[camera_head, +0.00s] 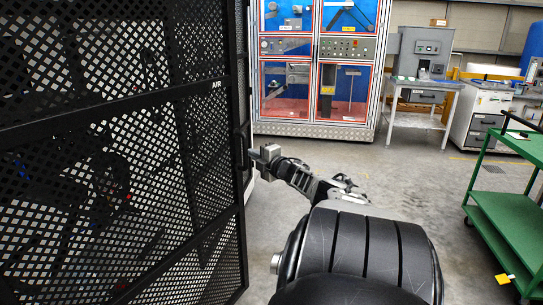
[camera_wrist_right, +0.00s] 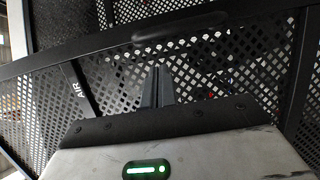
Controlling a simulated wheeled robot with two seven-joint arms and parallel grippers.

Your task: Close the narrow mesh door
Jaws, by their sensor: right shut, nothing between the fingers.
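The black mesh door (camera_head: 150,150) fills the left of the head view, with an "AIR" label and a dark upright handle (camera_head: 243,150) near its right edge. The mesh also fills much of the right wrist view (camera_wrist_right: 220,65), where a dark handle-like bar (camera_wrist_right: 180,26) shows at the top. My right gripper (camera_head: 254,160) is beside the door's right edge, close to the handle. Its two fingers (camera_wrist_right: 157,72) are together and empty, pointing at the mesh; I cannot tell if they touch it. My left gripper is not in view.
A glass-fronted blue cabinet (camera_head: 316,129) stands behind. A small white table (camera_head: 420,120) and a grey drawer unit (camera_head: 484,115) stand to its right. A green cart (camera_head: 505,210) is at the right. The grey floor (camera_head: 400,175) between is mostly clear.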

